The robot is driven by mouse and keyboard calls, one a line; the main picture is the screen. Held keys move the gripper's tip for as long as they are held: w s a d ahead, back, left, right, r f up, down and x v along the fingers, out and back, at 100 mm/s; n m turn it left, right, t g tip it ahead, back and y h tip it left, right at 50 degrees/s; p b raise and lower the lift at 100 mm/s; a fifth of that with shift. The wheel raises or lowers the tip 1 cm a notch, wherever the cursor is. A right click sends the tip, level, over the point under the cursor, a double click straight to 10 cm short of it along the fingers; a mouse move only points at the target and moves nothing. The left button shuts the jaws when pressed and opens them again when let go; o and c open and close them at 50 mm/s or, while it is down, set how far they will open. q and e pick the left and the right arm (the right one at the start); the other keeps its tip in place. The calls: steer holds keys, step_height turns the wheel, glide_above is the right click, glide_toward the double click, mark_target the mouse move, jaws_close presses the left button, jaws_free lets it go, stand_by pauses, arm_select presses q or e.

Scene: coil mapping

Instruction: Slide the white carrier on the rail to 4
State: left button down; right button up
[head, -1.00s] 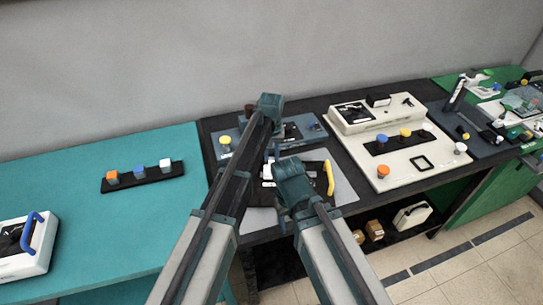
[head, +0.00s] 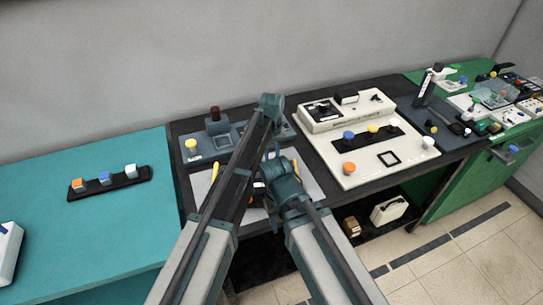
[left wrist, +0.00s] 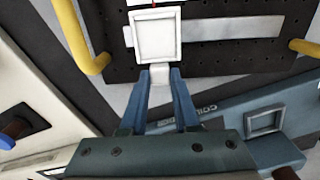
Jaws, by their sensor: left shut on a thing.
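The white carrier (left wrist: 157,37) is a square white block with a short stem in the left wrist view. It sits across a pale rail strip (left wrist: 225,29) on a dark perforated board (left wrist: 240,58). My left gripper (left wrist: 160,76) has its two blue fingers shut on the carrier's stem. In the head view my arms cover most of the board, its carrier and both gripper tips. The number marks of the rail cannot be read; only a bit of white label with red shows at the top edge of the left wrist view.
Yellow handles (left wrist: 80,38) flank the board. A blue-grey unit (head: 192,158) with knobs stands behind it, and a cream console (head: 375,166) stands to the right. A strip of coloured cubes (head: 108,183) lies on the teal table (head: 60,235), which is otherwise largely bare.

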arm_select(q)
steer(key=c, duration=0.6)
jaws_free()
steer(key=shift+c, duration=0.2)
arm_select(e)
steer(key=shift+r, duration=0.1)
arm_select(q)
step_height(320, 180, up, 14)
steer(key=p, duration=1.3)
steer(key=shift+p, duration=0.4)
arm_select(e)
step_height(320, 180, up, 14)
steer(key=shift+f, duration=0.2)
arm_select(q)
steer(key=shift+f, duration=0.15)
